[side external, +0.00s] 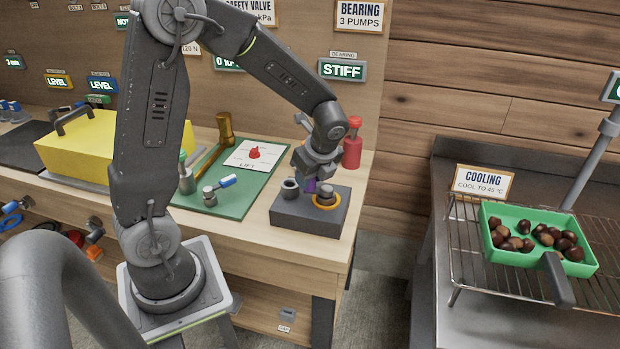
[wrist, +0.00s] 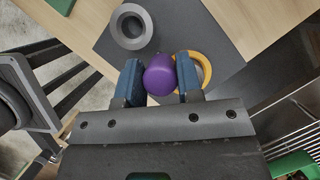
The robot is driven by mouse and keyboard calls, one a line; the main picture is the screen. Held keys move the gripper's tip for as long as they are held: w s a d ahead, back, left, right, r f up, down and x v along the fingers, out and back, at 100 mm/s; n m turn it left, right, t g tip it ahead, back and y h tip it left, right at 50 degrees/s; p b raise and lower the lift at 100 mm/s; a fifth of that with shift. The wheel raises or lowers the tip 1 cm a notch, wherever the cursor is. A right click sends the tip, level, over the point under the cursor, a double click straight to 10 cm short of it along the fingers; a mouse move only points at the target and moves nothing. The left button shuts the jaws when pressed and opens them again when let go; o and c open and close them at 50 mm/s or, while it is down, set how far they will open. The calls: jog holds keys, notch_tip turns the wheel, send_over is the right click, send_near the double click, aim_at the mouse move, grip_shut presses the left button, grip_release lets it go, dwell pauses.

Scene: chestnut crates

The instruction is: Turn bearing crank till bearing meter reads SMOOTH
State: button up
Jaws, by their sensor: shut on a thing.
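The bearing block (side external: 290,214) is a dark grey box at the right end of the wooden bench. On it are a grey ring-shaped socket (side external: 290,188) and a round fitting with an orange ring (side external: 327,202). My gripper (wrist: 161,80) is above the block, its jaws shut on a purple knob (wrist: 160,76), which looks to be the crank's handle. The purple knob (side external: 311,186) also shows in the side view, partly hidden by my gripper. The orange ring (wrist: 205,68) is just right of my jaws in the wrist view. The bearing meter (side external: 342,70) reads STIFF.
A red bottle (side external: 352,143) stands behind the block. A green mat (side external: 235,199) with a hammer (side external: 216,140) and small tools lies to the left. A "BEARING 3 PUMPS" sign (side external: 359,16) hangs above. A green pan of chestnuts (side external: 515,257) sits on a rack at right.

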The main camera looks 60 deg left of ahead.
jog(key=m, duration=0.1)
jog(key=a+m+t, duration=0.1)
jog(key=shift+w+m, duration=0.25)
jog(key=shift+m, duration=0.15)
jog(key=shift+w+a+m+t, duration=0.1)
jog(key=shift+w+m+t, duration=0.2)
jog(key=shift+m, duration=0.4)
jog(key=shift+w+a+m+t, duration=0.15)
jog(key=shift+m+t, duration=0.15)
jog(key=shift+m, duration=0.4)
jog(key=o, duration=0.9)
jog(key=shift+w+d, duration=0.1)
jog(key=shift+o, duration=0.2)
jog(key=v, duration=1.4)
jog(key=shift+a, duration=0.25)
